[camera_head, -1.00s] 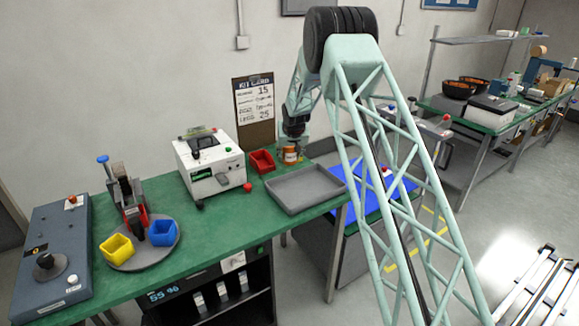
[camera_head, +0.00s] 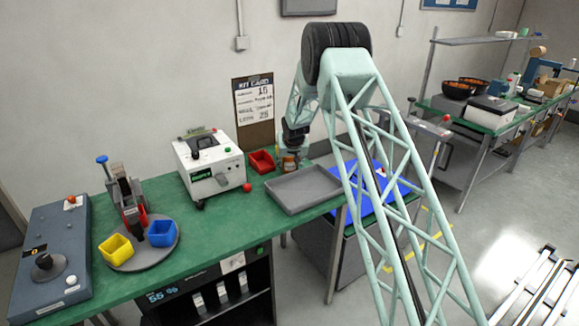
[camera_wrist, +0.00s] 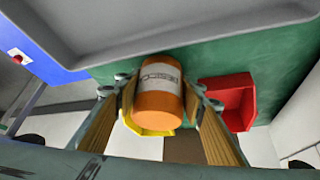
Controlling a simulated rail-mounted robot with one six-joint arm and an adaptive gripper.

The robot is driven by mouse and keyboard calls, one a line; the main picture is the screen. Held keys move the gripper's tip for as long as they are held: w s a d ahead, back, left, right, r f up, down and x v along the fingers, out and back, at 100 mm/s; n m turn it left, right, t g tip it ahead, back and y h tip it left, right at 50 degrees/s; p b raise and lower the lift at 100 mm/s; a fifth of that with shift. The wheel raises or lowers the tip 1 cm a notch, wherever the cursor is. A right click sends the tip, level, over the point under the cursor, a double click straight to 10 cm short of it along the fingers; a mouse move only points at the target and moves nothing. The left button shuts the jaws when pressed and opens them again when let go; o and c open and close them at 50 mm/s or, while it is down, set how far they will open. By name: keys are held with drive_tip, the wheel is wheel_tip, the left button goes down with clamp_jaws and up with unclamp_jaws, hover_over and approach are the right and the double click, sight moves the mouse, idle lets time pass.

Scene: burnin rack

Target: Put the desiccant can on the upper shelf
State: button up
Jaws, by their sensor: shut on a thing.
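The desiccant can (camera_wrist: 158,92) is orange with a pale lettered label. In the wrist view it sits between the two fingers of my gripper (camera_wrist: 160,98), which is shut on it. In the head view the can (camera_head: 290,163) shows small below my gripper (camera_head: 291,154), behind the grey tray and right of the red bin. I cannot tell whether its base touches the bench. A raised shelf (camera_head: 478,41) stands on posts over the far right bench. A dark cabinet (camera_head: 165,305) with shelves is under the green bench. I cannot tell which shelf is meant.
The grey tray (camera_head: 281,204) and red bin (camera_head: 261,161) are close to the can. A yellow item (camera_wrist: 152,129) shows beside it in the wrist view. A white tester (camera_head: 211,165), a kit card board (camera_head: 253,108) and a blue surface (camera_head: 372,200) are nearby.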

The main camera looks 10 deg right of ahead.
drive_tip(key=shift+f, duration=0.2)
idle(0.3)
drive_tip(key=o, duration=1)
drive_tip(key=shift+c, duration=0.2)
drive_tip(key=shift+r, duration=0.15)
drive_tip(key=shift+s+r, duration=0.1)
drive_tip(key=shift+r, duration=0.1)
drive_tip(key=v, duration=1.1)
drive_tip(key=shift+s+r, duration=0.15)
drive_tip(key=shift+r, duration=0.1)
drive_tip(key=shift+r, duration=0.1)
